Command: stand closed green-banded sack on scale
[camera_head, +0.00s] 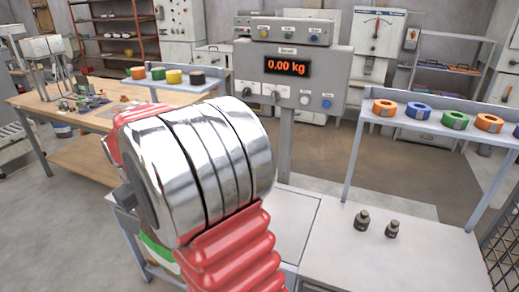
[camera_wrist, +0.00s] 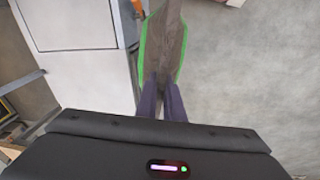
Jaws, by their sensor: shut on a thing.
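My gripper (camera_wrist: 161,92) is in the wrist view, with its two dark fingers shut on the sack (camera_wrist: 164,48). The sack is brown with bright green along its edges and hangs over the grey floor, to the right of a pale platform. The scale (camera_head: 288,75) stands at the centre in the head view, and its red display reads 0.00 kg. Its pale weighing surface (camera_head: 295,222) is partly hidden behind my arm and shows nothing on it. My gripper is hidden in the head view. A green and white patch shows below my arm there; I cannot tell what it is.
Two small dark weights (camera_head: 362,220) stand on the pale table right of the weighing surface. A raised shelf (camera_head: 408,103) with several coloured tape rolls is above it. A wooden workbench (camera_head: 105,113) with parts and rolls is at the left. A mesh panel (camera_head: 503,240) borders the right.

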